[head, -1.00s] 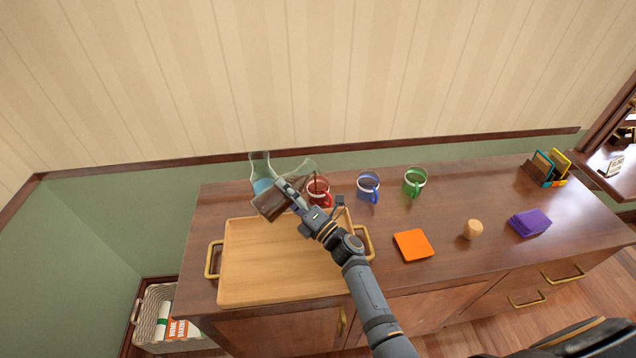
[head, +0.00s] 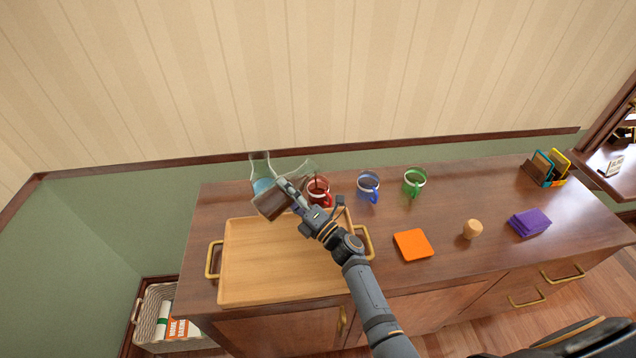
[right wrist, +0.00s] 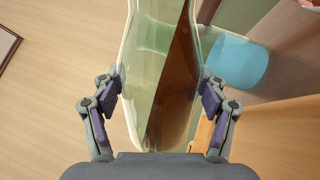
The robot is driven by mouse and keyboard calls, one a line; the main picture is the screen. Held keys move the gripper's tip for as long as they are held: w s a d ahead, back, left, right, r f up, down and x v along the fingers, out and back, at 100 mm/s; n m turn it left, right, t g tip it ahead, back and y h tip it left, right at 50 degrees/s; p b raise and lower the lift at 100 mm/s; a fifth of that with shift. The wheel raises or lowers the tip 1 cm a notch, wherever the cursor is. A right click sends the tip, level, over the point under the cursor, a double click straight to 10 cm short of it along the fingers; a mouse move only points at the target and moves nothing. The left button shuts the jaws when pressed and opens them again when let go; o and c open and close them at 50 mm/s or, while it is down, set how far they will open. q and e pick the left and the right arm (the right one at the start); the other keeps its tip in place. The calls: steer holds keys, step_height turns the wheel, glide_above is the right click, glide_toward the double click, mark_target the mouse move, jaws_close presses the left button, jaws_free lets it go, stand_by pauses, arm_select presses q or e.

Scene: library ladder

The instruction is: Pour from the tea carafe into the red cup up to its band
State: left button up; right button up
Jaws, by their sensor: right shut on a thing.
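My right gripper (head: 290,192) is shut on the tea carafe (head: 270,204), a clear glass vessel with brown tea. The carafe is tilted steeply, its mouth to the right above the red cup (head: 319,196). A thin dark stream shows between the mouth and the cup. The red cup stands on the cabinet top behind the tray, with a pale band near its rim; its tea level cannot be made out. In the right wrist view, the carafe (right wrist: 150,40) lies between both fingers, tea along its right side. My left gripper is not in view.
A second glass carafe with blue liquid (head: 262,185) stands close behind the tilted one. A blue cup (head: 368,190) and a green cup (head: 414,184) stand to the right. A wooden tray (head: 280,270), orange coaster (head: 413,245), cork (head: 472,229) and purple stack (head: 529,222) lie in front.

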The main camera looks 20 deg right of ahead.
steer(key=shift+w+d+r+m, duration=0.1)
steer(key=shift+r+m, duration=0.05)
steer(key=shift+m, duration=0.35)
stand_by(1.7)
